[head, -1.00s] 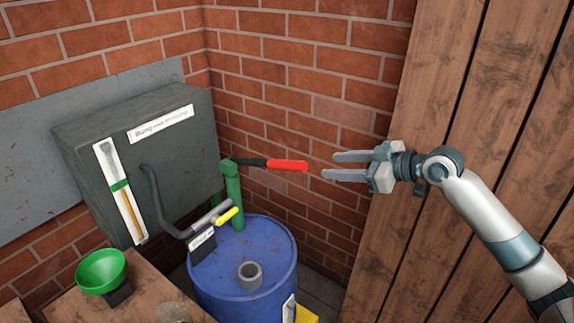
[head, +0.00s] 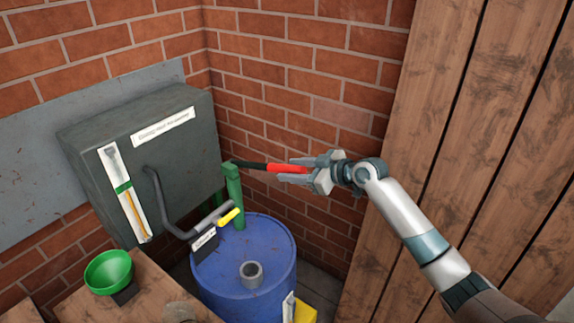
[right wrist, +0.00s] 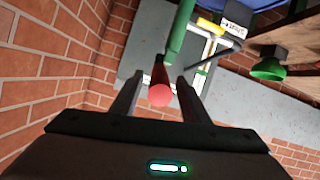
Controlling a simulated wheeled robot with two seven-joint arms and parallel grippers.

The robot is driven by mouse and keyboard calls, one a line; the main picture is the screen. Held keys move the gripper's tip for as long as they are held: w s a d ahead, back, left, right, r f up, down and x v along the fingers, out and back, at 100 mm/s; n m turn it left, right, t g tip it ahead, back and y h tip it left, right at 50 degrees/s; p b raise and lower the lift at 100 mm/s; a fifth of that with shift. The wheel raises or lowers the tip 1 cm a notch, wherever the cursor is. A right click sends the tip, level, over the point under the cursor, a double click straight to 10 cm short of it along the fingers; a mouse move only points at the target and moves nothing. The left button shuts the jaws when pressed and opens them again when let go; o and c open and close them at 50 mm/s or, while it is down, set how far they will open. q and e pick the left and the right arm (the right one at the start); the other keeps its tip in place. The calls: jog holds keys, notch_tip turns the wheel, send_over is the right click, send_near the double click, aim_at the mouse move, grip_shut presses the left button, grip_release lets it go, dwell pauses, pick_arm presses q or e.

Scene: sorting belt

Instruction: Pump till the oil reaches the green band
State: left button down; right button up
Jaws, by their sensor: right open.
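A green hand pump (head: 235,190) stands on the blue drum, its dark lever with a red grip (head: 287,168) sticking out to the right. My right gripper (head: 292,170) is open at the outer end of the red grip. In the right wrist view the red grip's round end (right wrist: 160,95) shows between the two open fingers (right wrist: 158,95). A grey tank (head: 180,140) carries a white sight gauge (head: 118,170) with a green band (head: 122,187). The amber oil column (head: 136,213) stands below the band. My left gripper is not in view.
The blue drum (head: 225,275) has a pipe stub (head: 250,274) on top and a yellow-handled valve (head: 229,217) above it. A green funnel (head: 108,271) stands at lower left. Brick walls meet behind the pump; a plank wall (head: 470,120) is at right.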

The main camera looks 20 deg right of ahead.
aim_at(265, 166)
jog(key=shift+x, duration=1.25)
grip_shut()
